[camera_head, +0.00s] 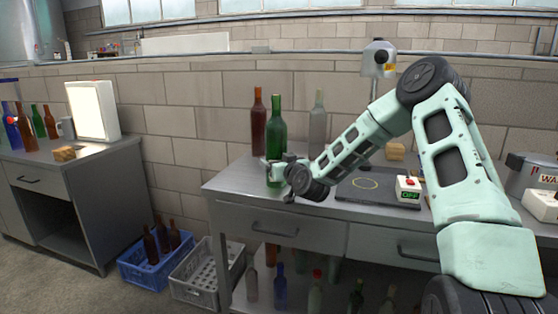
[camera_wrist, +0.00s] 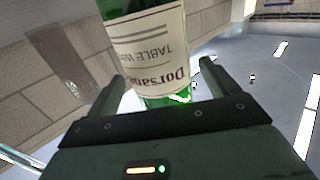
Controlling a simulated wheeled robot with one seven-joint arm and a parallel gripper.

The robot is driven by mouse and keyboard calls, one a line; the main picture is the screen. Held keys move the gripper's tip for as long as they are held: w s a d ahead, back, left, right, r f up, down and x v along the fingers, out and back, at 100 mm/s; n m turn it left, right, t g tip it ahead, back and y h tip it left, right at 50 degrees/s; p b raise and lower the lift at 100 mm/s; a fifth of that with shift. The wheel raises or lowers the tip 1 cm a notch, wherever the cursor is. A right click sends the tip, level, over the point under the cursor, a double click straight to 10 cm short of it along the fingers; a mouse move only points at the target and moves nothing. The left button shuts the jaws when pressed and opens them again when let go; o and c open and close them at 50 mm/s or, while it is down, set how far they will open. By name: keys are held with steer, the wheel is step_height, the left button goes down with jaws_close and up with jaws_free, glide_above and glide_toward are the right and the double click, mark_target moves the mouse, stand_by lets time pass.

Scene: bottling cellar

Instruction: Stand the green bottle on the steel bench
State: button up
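The green bottle (camera_head: 276,140) is upright at the left part of the steel bench (camera_head: 235,178), its base appearing to rest on the top. My gripper (camera_head: 277,165) is at its lower half, with a finger on each side. In the wrist view the labelled green bottle (camera_wrist: 150,50) appears upside down between the fingers of my gripper (camera_wrist: 160,75). A gap shows between the bottle and the right finger; the left finger overlaps the bottle's edge. The gripper looks open around it. The bottle's base is outside the wrist view.
A brown bottle (camera_head: 258,125) and a clear bottle (camera_head: 318,125) stand behind on the bench. A dark mat (camera_head: 350,190) with a ring and a switch box (camera_head: 408,189) are to the right. Crates (camera_head: 198,280) stand on the floor at left.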

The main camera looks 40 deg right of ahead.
steer(key=s+a, duration=0.2)
steer(key=s, duration=1)
steer(key=s+a+f+n+g+y, duration=0.2)
steer(key=s+a+g, duration=0.1)
steer(key=a, duration=0.6)
steer(key=s+a+f+n+g+y, duration=0.2)
steer(key=a+n+g+y, duration=0.1)
steer(key=a, duration=0.6)
steer(key=s+a+f+n+g+y, duration=0.2)
steer(key=s+a+g, duration=0.1)
steer(key=a, duration=0.6)
steer(key=s+a+r+n+g+h, duration=0.1)
steer(key=s+a+g, duration=0.2)
steer(key=s, duration=1)
steer(key=s+a+r+n+g+h, duration=0.1)
steer(key=s+g, duration=0.4)
steer(key=s, duration=0.8)
steer(key=shift+a+r+n+h+b, duration=0.15)
steer(key=shift+a+n+h+b, duration=0.35)
steer(key=shift+a, duration=0.6)
step_height(320, 180, up, 11)
steer(key=p, duration=1)
steer(key=shift+p, duration=0.4)
